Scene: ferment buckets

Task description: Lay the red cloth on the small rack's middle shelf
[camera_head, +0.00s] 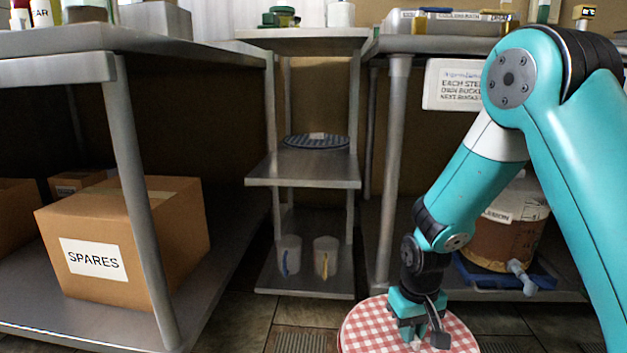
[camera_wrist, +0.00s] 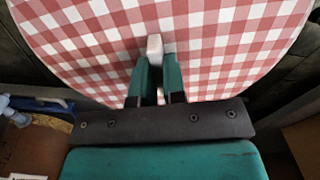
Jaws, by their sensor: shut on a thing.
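The red cloth (camera_head: 372,330) is a red and white checked round, held low at the bottom of the head view. It fills the upper part of the wrist view (camera_wrist: 230,50). My gripper (camera_head: 418,335) is shut on the cloth, with its fingertips (camera_wrist: 156,62) at the cloth's near part. The small rack stands left of my gripper, between two benches. Its middle shelf (camera_head: 305,176) is bare metal at the front. A dark round ribbed thing (camera_head: 316,142) lies at the back of that shelf.
Two cups (camera_head: 289,255) (camera_head: 326,257) stand on the rack's bottom shelf. A SPARES box (camera_head: 140,240) sits under the left bench. A brown-filled bucket (camera_head: 505,235) stands in a blue tray under the right bench. A rack post and bench leg (camera_head: 392,180) flank the shelf.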

